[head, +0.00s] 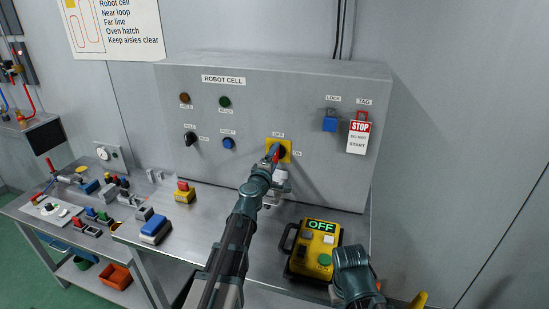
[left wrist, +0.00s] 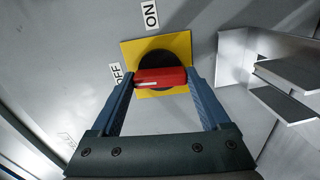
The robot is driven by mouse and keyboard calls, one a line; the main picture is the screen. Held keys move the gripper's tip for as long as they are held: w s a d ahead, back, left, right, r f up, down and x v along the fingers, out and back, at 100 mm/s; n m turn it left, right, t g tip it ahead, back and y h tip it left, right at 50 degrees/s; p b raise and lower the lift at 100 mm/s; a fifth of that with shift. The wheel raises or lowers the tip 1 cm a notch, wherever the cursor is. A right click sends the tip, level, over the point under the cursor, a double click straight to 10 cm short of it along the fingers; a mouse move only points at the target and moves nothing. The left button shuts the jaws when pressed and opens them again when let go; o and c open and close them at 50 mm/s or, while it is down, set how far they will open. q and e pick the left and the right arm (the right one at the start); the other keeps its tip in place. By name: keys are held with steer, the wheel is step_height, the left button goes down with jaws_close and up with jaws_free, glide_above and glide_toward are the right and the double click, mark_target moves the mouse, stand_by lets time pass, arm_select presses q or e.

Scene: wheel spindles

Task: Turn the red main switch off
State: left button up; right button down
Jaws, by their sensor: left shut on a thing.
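The red main switch handle (left wrist: 160,79) sits on a black disc on a yellow plate (head: 286,146) on the grey panel front. In the left wrist view the handle lies crosswise, its white-marked end toward the OFF label (left wrist: 116,75); the ON label (left wrist: 150,14) is above. My left gripper (left wrist: 161,80) is shut on the handle, one finger at each end. In the head view the left gripper (head: 275,160) hides part of the switch. My right gripper is not in view; a link of my right arm shows at the lower right.
A yellow pendant (head: 316,247) with a lit OFF display lies on the bench below the panel. A blue padlock (head: 330,123) and a STOP tag (head: 358,137) hang right of the switch. Several small parts lie on the left bench.

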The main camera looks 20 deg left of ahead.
arm_select(q)
steer(key=shift+n, duration=0.5)
steer(key=o, duration=1.2)
steer(key=shift+s, duration=0.15)
